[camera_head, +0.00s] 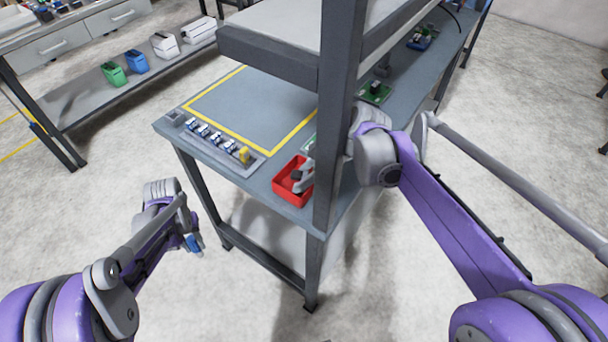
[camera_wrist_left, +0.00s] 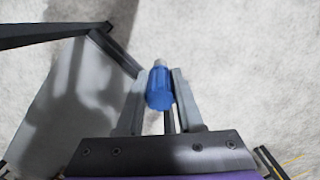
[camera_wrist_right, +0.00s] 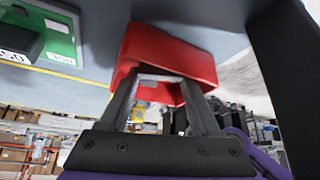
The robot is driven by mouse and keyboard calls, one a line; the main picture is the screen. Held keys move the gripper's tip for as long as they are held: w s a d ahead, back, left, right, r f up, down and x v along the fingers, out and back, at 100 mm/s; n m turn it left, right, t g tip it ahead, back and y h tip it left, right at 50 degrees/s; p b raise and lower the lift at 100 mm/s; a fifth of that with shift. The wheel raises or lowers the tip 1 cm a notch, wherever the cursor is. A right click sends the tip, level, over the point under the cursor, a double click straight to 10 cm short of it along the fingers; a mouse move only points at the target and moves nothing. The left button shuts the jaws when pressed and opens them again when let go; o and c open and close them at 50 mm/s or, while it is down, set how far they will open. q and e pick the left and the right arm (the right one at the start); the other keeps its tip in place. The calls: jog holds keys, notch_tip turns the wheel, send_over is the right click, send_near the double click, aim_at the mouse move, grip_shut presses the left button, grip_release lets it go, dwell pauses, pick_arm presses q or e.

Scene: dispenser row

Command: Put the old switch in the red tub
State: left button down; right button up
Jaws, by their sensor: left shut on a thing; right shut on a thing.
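The red tub (camera_head: 280,190) stands at the table's near corner, and its wall (camera_wrist_right: 170,48) fills the middle of the right wrist view. My right gripper (camera_head: 303,180) is at the tub, over its opening. In the right wrist view its fingers (camera_wrist_right: 161,79) are shut on a small pale piece (camera_wrist_right: 160,77) against the red tub; I cannot tell whether this is the old switch. My left gripper (camera_head: 193,243) is away from the table, low at the left, and is shut on a blue piece with a grey tip (camera_wrist_left: 160,88).
A rack (camera_head: 217,143) with several blue and white pieces and a yellow one lies left of the tub. A dark post (camera_head: 334,130) stands beside my right arm. A green board (camera_wrist_right: 52,38) is near the tub. The yellow-outlined area (camera_head: 245,105) is clear.

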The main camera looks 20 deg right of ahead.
jog(key=o, duration=1.2)
jog(key=shift+f, duration=0.1)
pick_arm(q)
jog(key=shift+w+r+p, duration=0.1)
jog(key=shift+r+p, duration=0.5)
jog(key=shift+r, duration=0.1)
pick_arm(e)
jog(key=v, duration=1.2)
